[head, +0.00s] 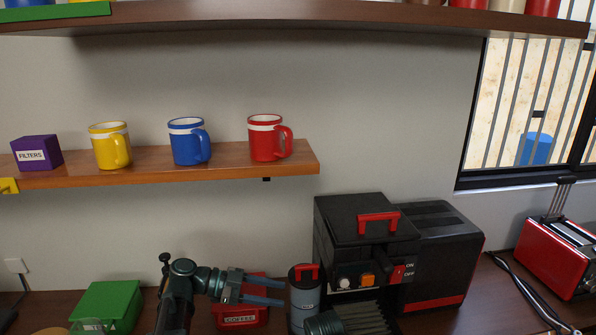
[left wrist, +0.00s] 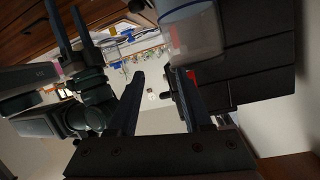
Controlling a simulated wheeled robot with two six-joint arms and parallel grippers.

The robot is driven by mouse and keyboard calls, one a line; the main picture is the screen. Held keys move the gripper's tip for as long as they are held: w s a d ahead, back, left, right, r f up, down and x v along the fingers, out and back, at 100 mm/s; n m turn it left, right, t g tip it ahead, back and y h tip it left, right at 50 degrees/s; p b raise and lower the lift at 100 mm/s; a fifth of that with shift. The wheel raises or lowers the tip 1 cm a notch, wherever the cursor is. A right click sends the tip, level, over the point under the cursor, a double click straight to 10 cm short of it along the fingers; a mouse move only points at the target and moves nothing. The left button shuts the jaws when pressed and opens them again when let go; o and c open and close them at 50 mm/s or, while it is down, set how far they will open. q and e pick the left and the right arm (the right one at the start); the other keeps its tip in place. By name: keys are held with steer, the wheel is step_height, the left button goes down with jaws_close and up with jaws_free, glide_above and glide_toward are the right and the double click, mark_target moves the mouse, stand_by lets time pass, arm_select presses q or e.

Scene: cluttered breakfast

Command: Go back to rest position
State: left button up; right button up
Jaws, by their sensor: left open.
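My left gripper (head: 262,290) is near the bottom of the head view, its two fingers apart and pointing right. Nothing shows between them. It is in front of a red box marked COFFEE (head: 240,317) and partly covers it; I cannot tell whether they touch. In the left wrist view the fingers of my left gripper (left wrist: 160,85) are also apart. Another dark gripper (left wrist: 69,28), apparently my right one, shows at the upper left there with its two prongs apart and nothing seen between them.
A grey canister (head: 303,304) stands just right of my left gripper, beside a black coffee machine (head: 340,235). A green box (head: 108,305) is to the left. Yellow (head: 106,148), blue (head: 186,146) and red (head: 264,140) mugs stand on a wooden shelf (head: 225,163). A red toaster (head: 552,261) is far right.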

arm_select(q)
steer(key=s+d+f+n+g+y+p, duration=0.35)
steer(key=s+d+f+n+y, duration=0.35)
steer(key=s, duration=0.3)
steer(key=s+a+n+t+y+p, duration=0.2)
steer(key=s+a+n+y+p, duration=0.3)
steer(key=n+y, duration=0.3)
steer(key=shift+s+r+n+y, duration=0.2)
steer(key=shift+r+n+y, duration=0.15)
steer(key=shift+y, duration=0.35)
arm_select(e)
step_height(320, 180, up, 10)
steer(key=shift+f, duration=0.1)
